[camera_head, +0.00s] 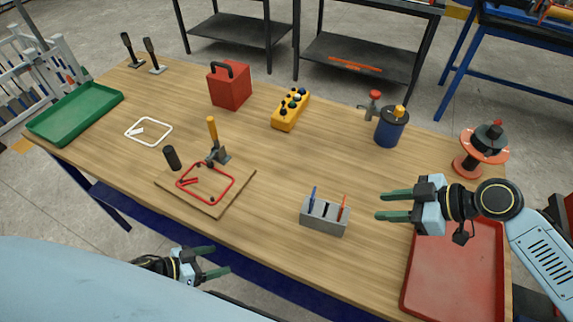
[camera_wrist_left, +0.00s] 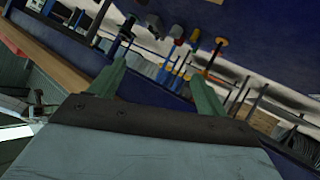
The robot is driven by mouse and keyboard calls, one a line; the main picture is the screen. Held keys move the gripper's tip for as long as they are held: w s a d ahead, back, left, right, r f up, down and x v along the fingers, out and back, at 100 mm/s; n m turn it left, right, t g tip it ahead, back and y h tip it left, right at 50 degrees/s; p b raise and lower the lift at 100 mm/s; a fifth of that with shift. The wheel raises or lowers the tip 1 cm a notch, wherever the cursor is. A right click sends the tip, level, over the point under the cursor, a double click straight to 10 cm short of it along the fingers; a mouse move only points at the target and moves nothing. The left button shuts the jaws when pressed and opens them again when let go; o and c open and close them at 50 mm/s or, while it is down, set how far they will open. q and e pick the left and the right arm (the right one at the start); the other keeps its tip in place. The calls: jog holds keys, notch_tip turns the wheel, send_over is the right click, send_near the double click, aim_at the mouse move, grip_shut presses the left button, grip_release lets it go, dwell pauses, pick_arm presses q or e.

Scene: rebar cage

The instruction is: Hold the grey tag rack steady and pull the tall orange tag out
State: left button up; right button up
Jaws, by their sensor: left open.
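The grey tag rack (camera_head: 323,220) stands near the front edge of the wooden table in the head view. My left gripper (camera_head: 215,261) is open and empty, in front of the table's front edge, left of the rack. Its fingers (camera_wrist_left: 160,85) also show in the left wrist view, with nothing between them.
A red tray (camera_head: 455,265) lies at the right, below my right arm. A wooden board (camera_head: 225,198) with a red frame and toggle clamp (camera_head: 216,152) lies left of the rack. A blue container (camera_head: 391,130) stands behind. The tabletop around the rack is clear.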

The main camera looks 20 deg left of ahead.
pick_arm(q)
jog(key=s+d+r+m+g+h, duration=0.3)
jog(key=r+g+h, duration=0.25)
jog(key=r, duration=0.25)
jog(key=w+d+r+m+g+h, duration=0.1)
jog(key=d+r+m+g, duration=0.2)
jog(key=d+r+g, duration=0.6)
jog(key=w+d+r+m+t+y, duration=0.2)
jog(key=w+r+m+t+y, duration=0.25)
jog(key=w, duration=0.55)
jog(key=w+d+r+m+t+y, duration=0.1)
jog(key=w+d+r+m+y, duration=0.15)
jog(key=w+r+y, duration=0.45)
jog(key=h, duration=0.2)
send_near(324, 217)
jog(key=shift+s+d+f+m, duration=0.15)
jog(key=shift+s+f, duration=0.2)
jog(key=shift+f, duration=0.25)
jog(key=shift+s+a+f+m, duration=0.15)
jog(key=shift+s+f, duration=0.2)
jog(key=shift+f, duration=0.25)
jog(key=shift+d, duration=0.1)
